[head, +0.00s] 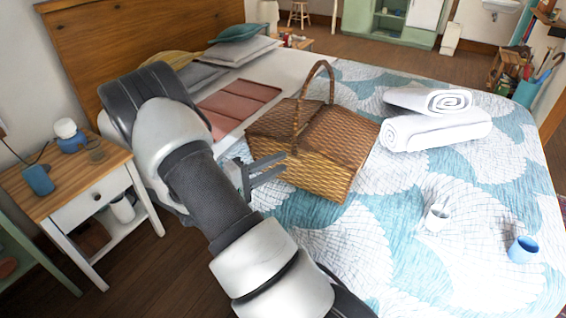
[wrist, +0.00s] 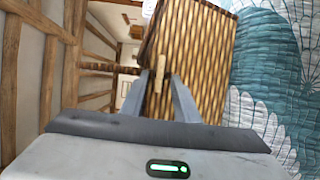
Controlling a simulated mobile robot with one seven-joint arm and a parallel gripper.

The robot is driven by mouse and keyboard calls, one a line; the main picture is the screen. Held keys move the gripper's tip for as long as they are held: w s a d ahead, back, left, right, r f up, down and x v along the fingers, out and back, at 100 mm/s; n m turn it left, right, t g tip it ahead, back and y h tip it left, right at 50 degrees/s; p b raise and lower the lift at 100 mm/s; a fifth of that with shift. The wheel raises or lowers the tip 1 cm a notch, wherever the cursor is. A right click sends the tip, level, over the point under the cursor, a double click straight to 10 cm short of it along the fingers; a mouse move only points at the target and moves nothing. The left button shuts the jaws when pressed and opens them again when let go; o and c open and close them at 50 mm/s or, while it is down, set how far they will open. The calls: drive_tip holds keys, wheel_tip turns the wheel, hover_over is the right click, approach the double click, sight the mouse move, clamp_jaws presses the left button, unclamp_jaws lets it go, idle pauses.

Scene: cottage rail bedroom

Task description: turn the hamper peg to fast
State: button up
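The hamper is a brown wicker basket (head: 335,182) with a lid and a tall arched handle (head: 298,105), standing on the bed. Its woven side fills the middle of the wrist view (wrist: 205,55). A small pale wooden peg (wrist: 160,75) shows against that side and stands lengthwise up the wrist picture. My gripper (head: 280,167) is at the left side of the hamper. In the wrist view its two fingers (wrist: 160,78) are apart, one on each side of the peg, with gaps visible. I cannot make out the peg in the head view.
The bed (head: 400,265) has a blue and white quilt. Rolled white towels (head: 435,132) lie right of the hamper. A white mug (head: 437,217) and a blue cup (head: 523,249) are nearer. A nightstand (head: 60,190) stands at the left.

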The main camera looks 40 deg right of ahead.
sight(291, 157)
drive_tip(key=shift+d, duration=1.3)
clamp_jaws()
